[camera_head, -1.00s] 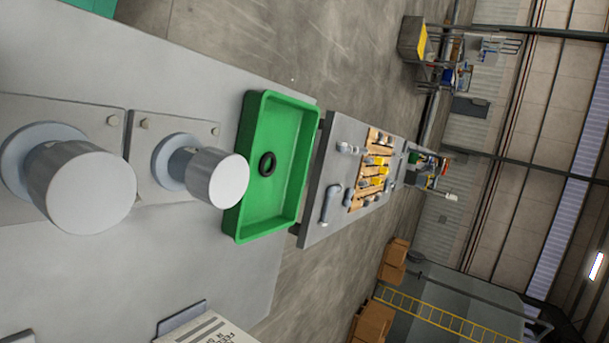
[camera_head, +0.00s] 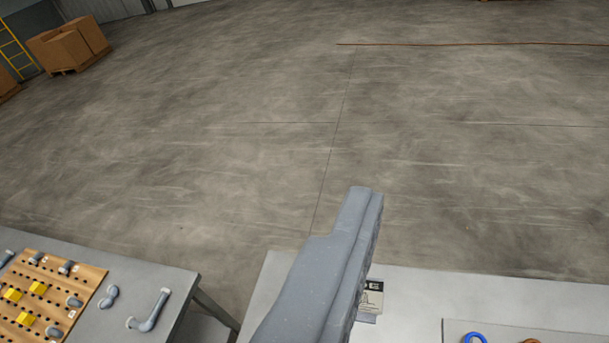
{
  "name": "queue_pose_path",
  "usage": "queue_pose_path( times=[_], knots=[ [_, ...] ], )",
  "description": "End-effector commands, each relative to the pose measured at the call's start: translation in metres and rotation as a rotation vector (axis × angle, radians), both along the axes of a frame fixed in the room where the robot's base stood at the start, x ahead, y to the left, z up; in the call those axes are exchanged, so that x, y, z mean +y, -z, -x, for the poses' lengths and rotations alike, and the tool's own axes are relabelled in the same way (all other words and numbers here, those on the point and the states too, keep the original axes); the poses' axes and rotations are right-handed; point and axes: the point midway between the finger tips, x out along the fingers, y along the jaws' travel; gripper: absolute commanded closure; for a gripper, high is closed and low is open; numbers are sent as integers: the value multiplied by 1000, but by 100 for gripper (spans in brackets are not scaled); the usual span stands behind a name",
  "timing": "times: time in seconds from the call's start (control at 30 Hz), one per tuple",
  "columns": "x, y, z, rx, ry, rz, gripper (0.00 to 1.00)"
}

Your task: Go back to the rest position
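A grey, long jaw-like part, which I take to be my gripper (camera_head: 362,200), rises from the bottom centre and points up the picture. It shows edge-on, with a ridged right side. Only one finger outline can be made out, so whether it is open or shut cannot be told. No held object shows at its tip.
A second grey table (camera_head: 130,260) at lower left bears a wooden peg board (camera_head: 50,295) with yellow and grey pieces, and a grey bent handle (camera_head: 150,312). A blue ring (camera_head: 474,338) lies at lower right. Cardboard boxes (camera_head: 70,48) stand far left. The concrete floor between is clear.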

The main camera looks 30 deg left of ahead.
Motion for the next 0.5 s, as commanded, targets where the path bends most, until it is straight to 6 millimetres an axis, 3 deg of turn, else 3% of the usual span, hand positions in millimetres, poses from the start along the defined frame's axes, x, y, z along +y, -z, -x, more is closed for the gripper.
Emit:
queue_pose_path(
  times=[0.13,0.5],
  knots=[
    [9,-21,14,-51,-49,77,34],
    [9,-19,14,-54,-52,84,34]
  ],
)
